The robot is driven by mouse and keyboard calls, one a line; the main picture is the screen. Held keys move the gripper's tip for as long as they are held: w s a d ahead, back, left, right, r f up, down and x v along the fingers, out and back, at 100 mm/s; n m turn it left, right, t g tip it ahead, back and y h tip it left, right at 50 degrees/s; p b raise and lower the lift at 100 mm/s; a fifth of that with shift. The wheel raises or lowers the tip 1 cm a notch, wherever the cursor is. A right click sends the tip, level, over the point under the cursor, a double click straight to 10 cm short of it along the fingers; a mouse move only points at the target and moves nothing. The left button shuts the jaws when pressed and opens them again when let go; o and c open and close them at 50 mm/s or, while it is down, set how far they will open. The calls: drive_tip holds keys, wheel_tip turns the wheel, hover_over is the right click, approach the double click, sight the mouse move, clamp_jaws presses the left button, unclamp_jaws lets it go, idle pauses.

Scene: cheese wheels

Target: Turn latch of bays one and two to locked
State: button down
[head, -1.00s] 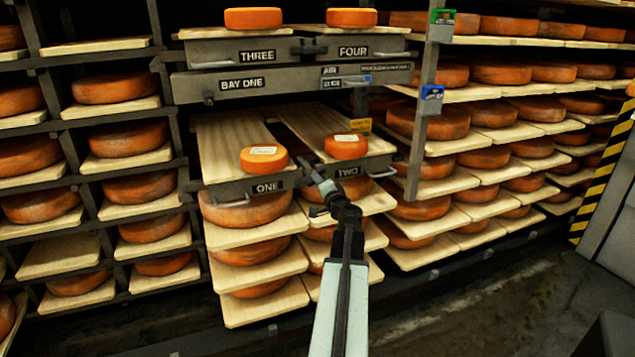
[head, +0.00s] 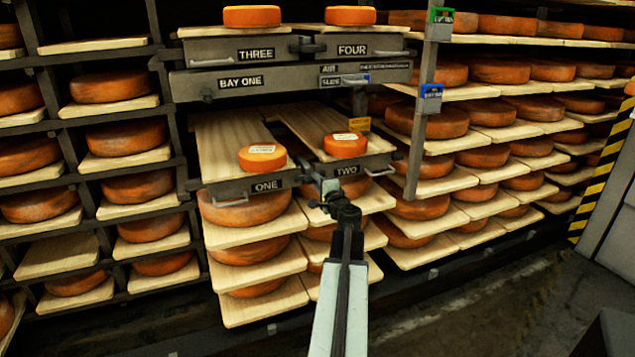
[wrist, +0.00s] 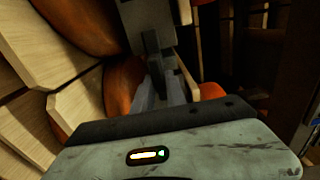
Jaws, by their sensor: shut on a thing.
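Bay one (head: 232,191) and bay two (head: 360,165) are grey-fronted drawers side by side, both standing out with a wooden board behind the front. Each carries a small orange cheese with a pale label. The latch between them, a dark grey piece (wrist: 151,45), shows in the wrist view and is mostly hidden behind my gripper in the head view. My gripper (head: 330,187) is at the gap between the two fronts, shut on the latch. Its fingers (wrist: 158,88) meet the lower part of the latch in the wrist view. I cannot tell whether the latch is locked.
Above are bays three (head: 232,50) and four (head: 372,45), with a dark latch (head: 308,48) between them. Cheese wheels on boards fill racks on both sides and below. A rack post (head: 420,120) stands right of bay two. The floor at lower right (head: 480,310) is clear.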

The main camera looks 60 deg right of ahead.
drive_tip(key=shift+s, duration=0.15)
drive_tip(key=c, duration=1.4)
unclamp_jaws()
drive_tip(key=shift+o, duration=0.2)
drive_tip(key=v, duration=0.7)
drive_tip(key=shift+s+a, duration=0.2)
drive_tip(key=shift+s, duration=0.15)
